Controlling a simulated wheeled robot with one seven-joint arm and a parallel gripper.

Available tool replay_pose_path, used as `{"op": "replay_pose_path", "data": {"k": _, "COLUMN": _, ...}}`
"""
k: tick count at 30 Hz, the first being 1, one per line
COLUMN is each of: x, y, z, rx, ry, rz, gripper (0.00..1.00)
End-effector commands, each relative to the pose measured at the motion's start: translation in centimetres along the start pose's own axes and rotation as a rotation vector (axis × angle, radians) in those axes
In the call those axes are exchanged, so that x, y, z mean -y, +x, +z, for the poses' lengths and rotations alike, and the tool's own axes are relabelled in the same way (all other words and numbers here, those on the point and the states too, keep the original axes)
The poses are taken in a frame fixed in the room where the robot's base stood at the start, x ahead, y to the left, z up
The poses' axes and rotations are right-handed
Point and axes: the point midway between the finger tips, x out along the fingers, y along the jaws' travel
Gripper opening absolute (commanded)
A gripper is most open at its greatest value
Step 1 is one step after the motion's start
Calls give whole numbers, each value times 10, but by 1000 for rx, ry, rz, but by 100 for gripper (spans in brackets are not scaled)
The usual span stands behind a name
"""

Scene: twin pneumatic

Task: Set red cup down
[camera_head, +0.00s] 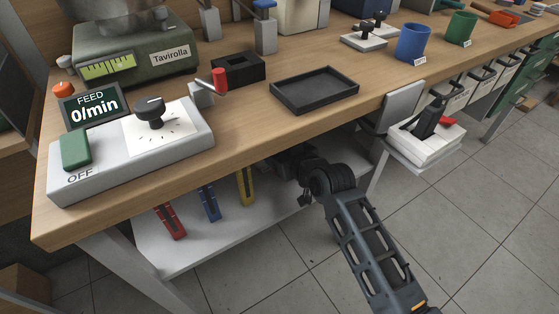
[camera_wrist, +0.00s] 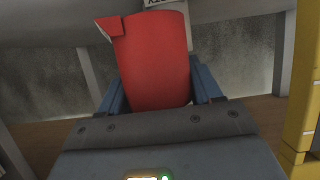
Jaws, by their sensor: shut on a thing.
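The red cup (camera_wrist: 155,62) fills the upper middle of the wrist view, with a small red tab at its upper left. It looks roughly upright, leaning slightly in the picture. My gripper (camera_wrist: 158,88) is shut on it, with a blue-grey finger on each side. In the head view my arm reaches in under the bench top near the lower shelf (camera_head: 200,240). The bench hides the gripper's end and the cup there. I cannot tell whether the cup's base touches anything.
A yellow upright piece (camera_wrist: 305,80) stands close at the right in the wrist view. The bench edge lies over my arm. Blue (camera_head: 413,42) and green (camera_head: 460,28) cups stand on top.

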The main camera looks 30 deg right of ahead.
Motion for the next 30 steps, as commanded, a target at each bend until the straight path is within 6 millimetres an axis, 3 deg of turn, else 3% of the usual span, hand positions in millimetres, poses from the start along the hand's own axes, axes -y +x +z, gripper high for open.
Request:
{"op": "replay_pose_path", "data": {"k": 8, "x": 0, "y": 12, "z": 31, "rx": 1, "ry": 1, "rz": 0, "gripper": 25}}
{"op": "replay_pose_path", "data": {"k": 19, "x": 0, "y": 14, "z": 34, "rx": -1, "ry": 0, "rz": 0, "gripper": 25}}
{"op": "replay_pose_path", "data": {"k": 20, "x": 0, "y": 13, "z": 34, "rx": 0, "ry": 0, "rz": 0, "gripper": 66}}
{"op": "replay_pose_path", "data": {"k": 27, "x": 0, "y": 13, "z": 34, "rx": 0, "ry": 0, "rz": 0, "gripper": 89}}
{"op": "replay_pose_path", "data": {"k": 30, "x": 0, "y": 13, "z": 34, "rx": 0, "ry": 0, "rz": 0, "gripper": 89}}
